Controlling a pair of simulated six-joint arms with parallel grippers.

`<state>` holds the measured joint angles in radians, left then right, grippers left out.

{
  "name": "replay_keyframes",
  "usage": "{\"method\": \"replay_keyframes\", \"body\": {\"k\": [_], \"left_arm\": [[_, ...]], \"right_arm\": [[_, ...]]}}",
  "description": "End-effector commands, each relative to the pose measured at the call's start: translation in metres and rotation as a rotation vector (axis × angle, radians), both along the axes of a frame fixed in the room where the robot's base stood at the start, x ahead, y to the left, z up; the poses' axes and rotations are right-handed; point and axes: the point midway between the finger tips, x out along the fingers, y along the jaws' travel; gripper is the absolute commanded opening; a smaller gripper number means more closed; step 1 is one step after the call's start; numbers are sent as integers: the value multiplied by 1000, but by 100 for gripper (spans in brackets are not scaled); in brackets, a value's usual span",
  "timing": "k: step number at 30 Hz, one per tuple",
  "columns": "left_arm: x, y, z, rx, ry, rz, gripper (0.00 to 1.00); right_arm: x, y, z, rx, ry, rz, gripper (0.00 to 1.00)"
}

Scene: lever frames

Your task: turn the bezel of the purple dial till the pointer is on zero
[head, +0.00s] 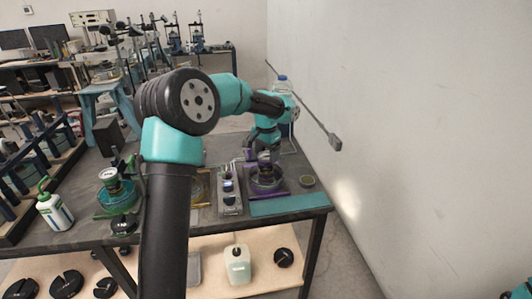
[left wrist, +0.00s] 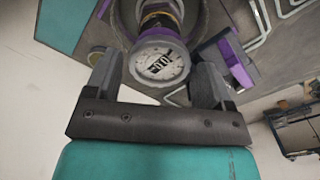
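The purple dial (left wrist: 160,62) shows in the left wrist view as a round pale face with dark markings, above a neck with a purple band. I cannot make out where its pointer stands against zero. My left gripper (left wrist: 158,75) has one finger on each side of the bezel, very close to its rim; I cannot tell whether they touch it. In the head view my left gripper (head: 265,158) is over the round purple-marked fixture (head: 266,183) and hides most of the dial.
Left of the purple fixture stands a grey block with round parts (head: 229,192). A teal mat (head: 290,206) lies at the right bench corner, with a small round tin (head: 307,181) behind it. A green-marked round fixture (head: 113,190) and a white bottle (head: 54,212) stand at left.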

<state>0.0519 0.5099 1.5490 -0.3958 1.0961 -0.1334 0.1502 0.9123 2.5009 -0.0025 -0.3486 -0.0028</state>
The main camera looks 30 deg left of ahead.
Motion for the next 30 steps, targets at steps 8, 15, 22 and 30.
{"method": "replay_keyframes", "body": {"k": [8, 15, 22, 30], "left_arm": [[0, 0, -1, -1, 1, 0, 87], [0, 0, 7, 0, 0, 0, 87], [0, 0, 38, 0, -3, 0, 87], [0, 0, 90, -1, -4, 0, 87]], "right_arm": [[0, 0, 0, 0, 0, 0, 89], [0, 0, 0, 0, 0, 0, 89], [0, 0, 0, 0, 0, 0, 89], [0, 0, 0, 0, 0, 0, 89]]}}
